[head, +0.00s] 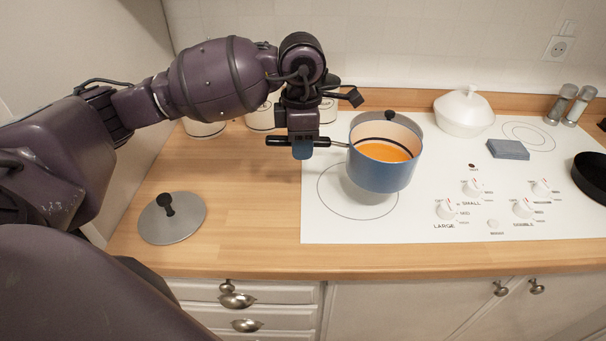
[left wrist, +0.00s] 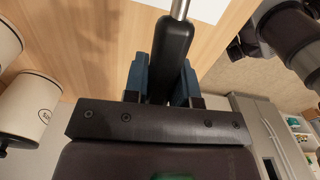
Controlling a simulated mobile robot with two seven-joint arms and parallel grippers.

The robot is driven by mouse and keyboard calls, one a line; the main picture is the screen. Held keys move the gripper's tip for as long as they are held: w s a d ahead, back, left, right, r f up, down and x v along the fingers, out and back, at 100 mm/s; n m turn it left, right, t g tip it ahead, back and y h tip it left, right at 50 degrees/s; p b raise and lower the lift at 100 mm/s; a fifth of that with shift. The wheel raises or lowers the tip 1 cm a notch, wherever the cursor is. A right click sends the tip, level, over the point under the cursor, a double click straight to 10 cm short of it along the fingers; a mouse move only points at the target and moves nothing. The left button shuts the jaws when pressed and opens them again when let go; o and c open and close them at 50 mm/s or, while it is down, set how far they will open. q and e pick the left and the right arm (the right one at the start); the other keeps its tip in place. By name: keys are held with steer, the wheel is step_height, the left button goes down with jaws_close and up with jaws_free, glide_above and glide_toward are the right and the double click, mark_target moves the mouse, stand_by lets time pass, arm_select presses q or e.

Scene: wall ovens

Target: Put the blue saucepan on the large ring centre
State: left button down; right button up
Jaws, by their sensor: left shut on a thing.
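The blue saucepan (head: 382,174) holds orange contents and looks upright, with its handle pointing left. My left gripper (head: 303,143) is shut on the black handle, which also shows between the blue fingers in the left wrist view (left wrist: 173,50). The large ring (head: 333,197) is at the left of the white hob. The saucepan covers the ring's upper right part and appears off its centre, up and to the right. A shadow lies below it, and it looks held above the hob. My right gripper is not in view.
A grey lid (head: 172,218) lies on the worktop at left. Control knobs (head: 446,209) stand right of the ring. White canisters (head: 261,117) stand behind my arm.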

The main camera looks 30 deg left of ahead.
arm_select(q)
step_height(320, 180, down, 8)
steer(key=shift+f, duration=0.1)
stand_by(0.5)
steer(key=shift+f, duration=0.1)
steer(key=c, duration=0.9)
jaws_free()
steer(key=shift+r, duration=0.4)
step_height(320, 180, up, 12)
steer(key=shift+f, duration=0.25)
